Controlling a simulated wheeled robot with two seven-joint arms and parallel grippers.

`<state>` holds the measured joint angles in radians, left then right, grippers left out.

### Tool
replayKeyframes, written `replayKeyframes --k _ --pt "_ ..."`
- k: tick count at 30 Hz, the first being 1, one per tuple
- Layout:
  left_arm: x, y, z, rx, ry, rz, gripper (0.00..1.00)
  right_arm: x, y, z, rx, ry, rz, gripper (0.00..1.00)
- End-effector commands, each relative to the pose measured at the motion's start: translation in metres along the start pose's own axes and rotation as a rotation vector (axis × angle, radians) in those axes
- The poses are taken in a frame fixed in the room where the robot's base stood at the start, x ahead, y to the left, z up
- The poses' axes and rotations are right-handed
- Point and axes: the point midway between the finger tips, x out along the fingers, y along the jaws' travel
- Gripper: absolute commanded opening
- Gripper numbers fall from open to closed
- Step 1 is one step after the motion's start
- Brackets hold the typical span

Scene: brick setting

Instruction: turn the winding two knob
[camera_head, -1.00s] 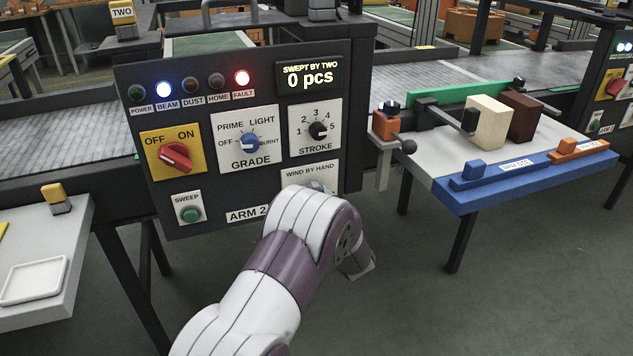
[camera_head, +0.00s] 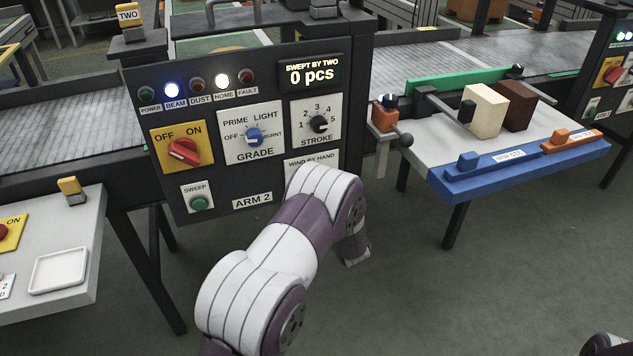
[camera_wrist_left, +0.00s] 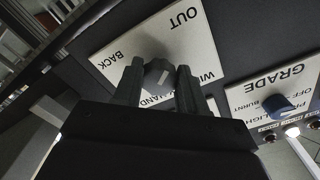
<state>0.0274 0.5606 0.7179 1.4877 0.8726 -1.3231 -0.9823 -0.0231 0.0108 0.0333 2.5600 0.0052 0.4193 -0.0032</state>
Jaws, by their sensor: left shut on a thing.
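The control panel (camera_head: 230,222) marked ARM 2 stands ahead in the head view. Its WIND BY HAND plate (camera_head: 305,163) is mostly covered there by my left arm, which also hides the winding knob and my left gripper. In the left wrist view, the winding knob (camera_wrist_left: 158,76) is dark grey with a pale pointer mark. It sits on the white plate with BACK and OUT (camera_wrist_left: 190,30). My left gripper (camera_wrist_left: 160,72) has one finger on each side of the knob and is shut on it. My right gripper is out of view.
The panel also has a red OFF/ON switch (camera_head: 184,152), a blue GRADE knob (camera_head: 254,137), a STROKE knob (camera_head: 319,124) and a green SWEEP button (camera_head: 199,203). A blue-edged table (camera_head: 570,162) with two blocks stands to the right. A white tray (camera_head: 58,271) lies at left.

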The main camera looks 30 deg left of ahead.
Motion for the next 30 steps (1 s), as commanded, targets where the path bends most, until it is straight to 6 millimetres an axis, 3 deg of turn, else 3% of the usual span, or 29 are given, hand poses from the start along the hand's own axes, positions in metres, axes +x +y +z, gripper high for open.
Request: replayKeyframes --k 8,9,11,22,30 --pt "0.0 0.0 0.001 0.001 -0.001 0.001 0.11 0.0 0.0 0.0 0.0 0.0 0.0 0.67" --pt "0.0 0.0 0.001 0.001 -0.001 0.001 0.47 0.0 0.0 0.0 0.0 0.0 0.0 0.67" --pt "0.0 0.0 0.001 0.001 -0.001 0.001 0.67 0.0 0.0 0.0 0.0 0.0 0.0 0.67" --pt "-0.009 0.0 -0.001 0.0 0.0 0.003 0.67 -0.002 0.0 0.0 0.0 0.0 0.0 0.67" --pt "-0.078 0.0 -0.003 0.001 0.003 0.006 0.67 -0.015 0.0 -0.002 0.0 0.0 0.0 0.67"
